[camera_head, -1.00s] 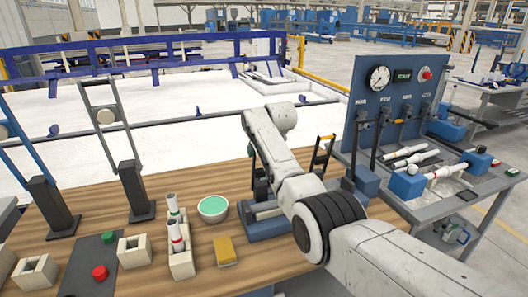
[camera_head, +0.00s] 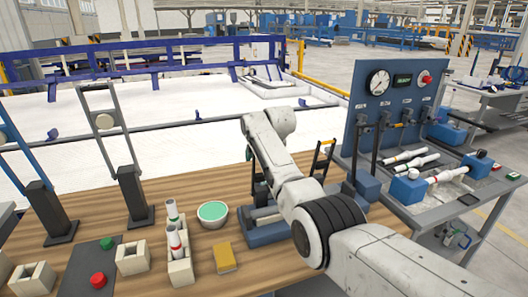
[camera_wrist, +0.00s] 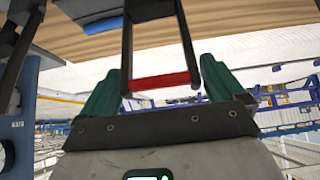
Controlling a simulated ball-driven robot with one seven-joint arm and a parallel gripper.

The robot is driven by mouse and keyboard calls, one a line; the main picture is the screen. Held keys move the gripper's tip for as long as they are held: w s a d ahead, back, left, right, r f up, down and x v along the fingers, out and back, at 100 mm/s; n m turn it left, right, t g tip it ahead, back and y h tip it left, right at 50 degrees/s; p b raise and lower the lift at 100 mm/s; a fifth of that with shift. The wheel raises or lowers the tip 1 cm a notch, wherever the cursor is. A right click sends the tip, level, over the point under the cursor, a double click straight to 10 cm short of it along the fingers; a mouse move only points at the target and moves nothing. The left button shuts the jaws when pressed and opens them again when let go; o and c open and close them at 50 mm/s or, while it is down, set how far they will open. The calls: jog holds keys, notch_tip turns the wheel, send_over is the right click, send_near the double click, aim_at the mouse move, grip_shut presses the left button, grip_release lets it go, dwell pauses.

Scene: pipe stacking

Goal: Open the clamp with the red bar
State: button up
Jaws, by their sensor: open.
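The red bar (camera_wrist: 160,82) shows in the wrist view as a short red crosspiece between the two dark arms of the clamp handle (camera_wrist: 126,40). My gripper (camera_wrist: 152,88) is open, with one green finger on each side of the bar. The bar lies between the fingers, and I cannot tell whether they touch it. In the head view the clamp's blue-grey base (camera_head: 268,232) stands on the wooden table, partly hidden behind my arm. An upright handle frame with orange marks (camera_head: 323,155) stands just right of my arm.
A green-filled bowl (camera_head: 213,212), a yellow sponge-like block (camera_head: 224,257) and a beige holder with red-white pipes (camera_head: 180,265) sit left of the clamp. A blue gauge panel (camera_head: 395,98) and a grey bench with pipes (camera_head: 450,205) stand to the right.

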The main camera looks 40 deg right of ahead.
jog(key=shift+r, duration=0.1)
jog(key=b+v, duration=0.1)
jog(key=v, duration=0.9)
jog(key=shift+s, duration=0.25)
jog(key=shift+r, duration=0.15)
jog(key=s+a+f+g, duration=0.1)
jog(key=s+a+f, duration=0.2)
jog(key=s+f, duration=0.45)
jog(key=s+a+f+n+g+y, duration=0.1)
jog(key=s+a+f, duration=0.3)
jog(key=f, duration=0.6)
jog(key=s+a+f+g, duration=0.1)
jog(key=s+a+f, duration=0.2)
jog(key=s+f, duration=0.45)
jog(key=s+a+f+g, duration=0.1)
jog(key=s+a+f, duration=0.1)
jog(key=s, duration=0.8)
jog(key=s+a+f+n+g, duration=0.1)
jog(key=s+a+f, duration=0.2)
jog(key=s, duration=0.7)
jog(key=s+a+f+g+y, duration=0.1)
jog(key=s+f, duration=0.3)
jog(key=s, duration=0.6)
jog(key=shift+s+a+n, duration=0.3)
jog(key=shift+s+a, duration=0.05)
jog(key=shift+a, duration=0.4)
